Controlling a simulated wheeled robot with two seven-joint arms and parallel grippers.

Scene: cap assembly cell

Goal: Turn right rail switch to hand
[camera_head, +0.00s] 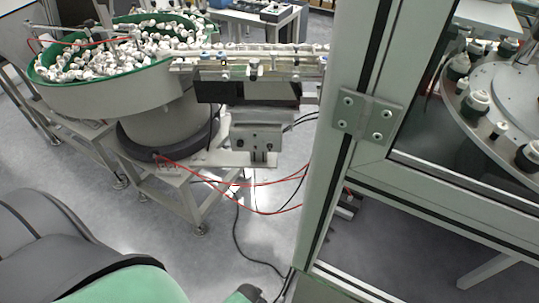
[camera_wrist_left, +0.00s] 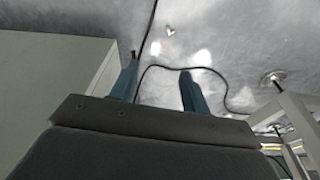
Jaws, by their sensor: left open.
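A feeder rail (camera_head: 265,60) runs from the green-lined bowl to the cell frame in the head view, with a row of white caps along it. A small grey box (camera_head: 257,137) with dark round spots on its face sits under the rail. I cannot tell whether it carries the right rail switch, and no switch position is readable. My left gripper (camera_wrist_left: 160,68) is open and empty in the left wrist view, with two blue-grey fingers apart over the grey floor. It is not touching anything visible. My right gripper is not in view.
A bowl feeder (camera_head: 75,98) full of white caps stands on a metal frame at the left. An aluminium cell post (camera_head: 345,150) stands to the right of the rail. Red hoses (camera_head: 265,185) and a black cable (camera_head: 240,245) hang and lie below. Open floor shows in front.

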